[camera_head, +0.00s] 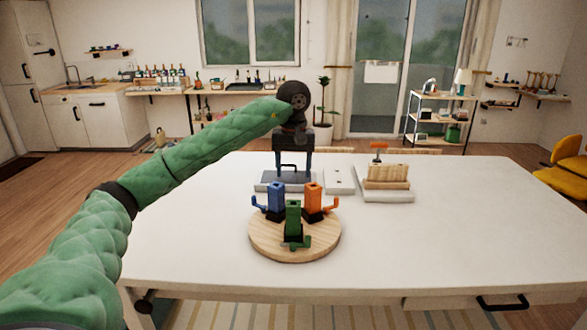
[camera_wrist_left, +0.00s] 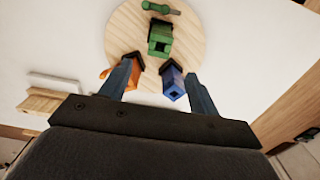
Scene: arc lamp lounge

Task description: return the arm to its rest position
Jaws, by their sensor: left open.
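My left arm reaches in from the left. Its gripper (camera_head: 293,174) is open and empty, pointing down above the table just behind a round wooden board (camera_head: 262,242). On the board stand a blue holder (camera_head: 276,198), an orange holder (camera_head: 313,198) and a green holder (camera_head: 292,218), each with a small side arm. In the left wrist view the open fingers (camera_wrist_left: 158,70) lie apart, overlapping the view of the orange holder (camera_wrist_left: 134,68) and the blue holder (camera_wrist_left: 173,84). Contact cannot be told. The green holder (camera_wrist_left: 160,38) is clear of them. My right gripper is not in view.
The white table (camera_head: 450,230) is clear at right and front. Behind the board lie pale slabs (camera_head: 338,182) and a wooden block (camera_head: 388,176) with an orange-handled item (camera_head: 379,146). Yellow chairs (camera_head: 567,172) stand at the right.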

